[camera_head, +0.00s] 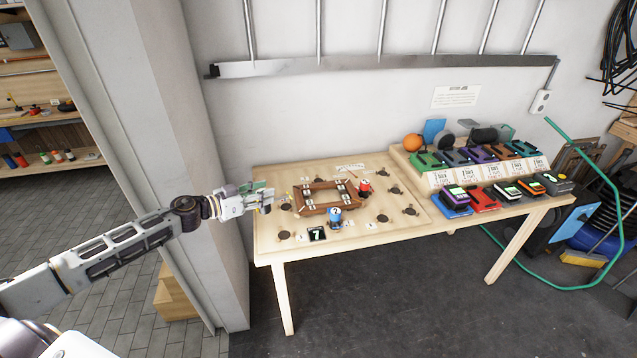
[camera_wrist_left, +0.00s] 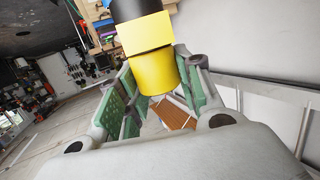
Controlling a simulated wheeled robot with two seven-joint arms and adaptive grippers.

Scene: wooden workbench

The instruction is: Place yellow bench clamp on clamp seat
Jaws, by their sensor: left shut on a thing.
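The yellow bench clamp (camera_wrist_left: 153,72) shows large in the left wrist view, a yellow block and cylinder with a black part at the top edge. My left gripper (camera_wrist_left: 158,84) is shut on it, with green pads on either side. In the head view my left gripper (camera_head: 264,196) is at the left end of the workbench, beside the brown wooden frame (camera_head: 327,208); the clamp is hardly distinguishable there. Several dark round seats sit around the frame, such as one at the front left (camera_head: 284,235). I cannot tell which is the clamp seat. My right gripper is out of view.
A blue clamp (camera_head: 335,215) stands at the frame's front and a red clamp (camera_head: 365,187) at its right. Coloured devices (camera_head: 482,201) fill the right of the bench (camera_head: 345,246). A wall is behind.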

